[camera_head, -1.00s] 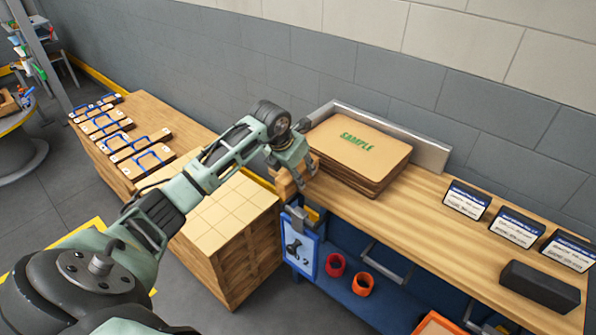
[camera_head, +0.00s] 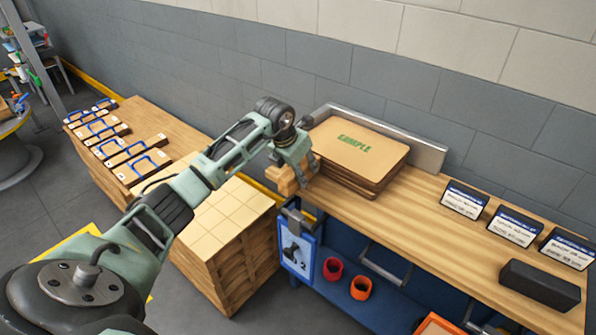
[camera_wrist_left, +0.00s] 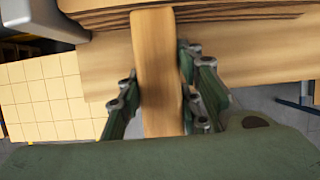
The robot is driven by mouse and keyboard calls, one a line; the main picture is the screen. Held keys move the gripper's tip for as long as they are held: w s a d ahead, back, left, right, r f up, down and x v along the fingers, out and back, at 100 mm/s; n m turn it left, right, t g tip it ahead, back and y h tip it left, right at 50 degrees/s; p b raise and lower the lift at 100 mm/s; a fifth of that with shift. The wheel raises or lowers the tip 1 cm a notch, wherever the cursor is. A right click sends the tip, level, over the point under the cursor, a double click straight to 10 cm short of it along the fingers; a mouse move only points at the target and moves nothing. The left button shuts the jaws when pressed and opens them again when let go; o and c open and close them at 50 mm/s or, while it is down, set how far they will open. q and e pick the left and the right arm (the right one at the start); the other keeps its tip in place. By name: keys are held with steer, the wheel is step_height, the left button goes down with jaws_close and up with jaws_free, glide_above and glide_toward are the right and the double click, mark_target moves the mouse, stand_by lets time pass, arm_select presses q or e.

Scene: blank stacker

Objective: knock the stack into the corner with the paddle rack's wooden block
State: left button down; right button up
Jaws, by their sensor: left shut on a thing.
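My left gripper (camera_head: 290,172) is shut on the wooden block (camera_head: 284,183) at the bench's left end. In the left wrist view, the block (camera_wrist_left: 157,70) stands between the two fingers, its far end against or very close to the stack's edge. I cannot tell if they touch. My right gripper is not in view.
Several label cards (camera_head: 513,228) and a dark block (camera_head: 540,286) stand on the right of the bench. A pile of pale blanks (camera_head: 222,215) is left of the bench. Blocks with blue handles (camera_head: 120,145) lie on another table. Red and orange cups (camera_head: 361,288) sit on a lower shelf.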

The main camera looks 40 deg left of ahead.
arm_select(q)
steer(key=shift+w+a+r, duration=0.1)
steer(key=shift+w+r, duration=0.15)
steer(key=shift+r, duration=0.05)
steer(key=shift+s, duration=0.1)
steer(key=shift+s+f+p, duration=0.15)
steer(key=shift+s+p, duration=0.2)
steer(key=shift+s, duration=0.4)
steer(key=shift+r+p, duration=2.85)
steer(key=shift+r, duration=1.6)
steer(key=shift+s, duration=0.1)
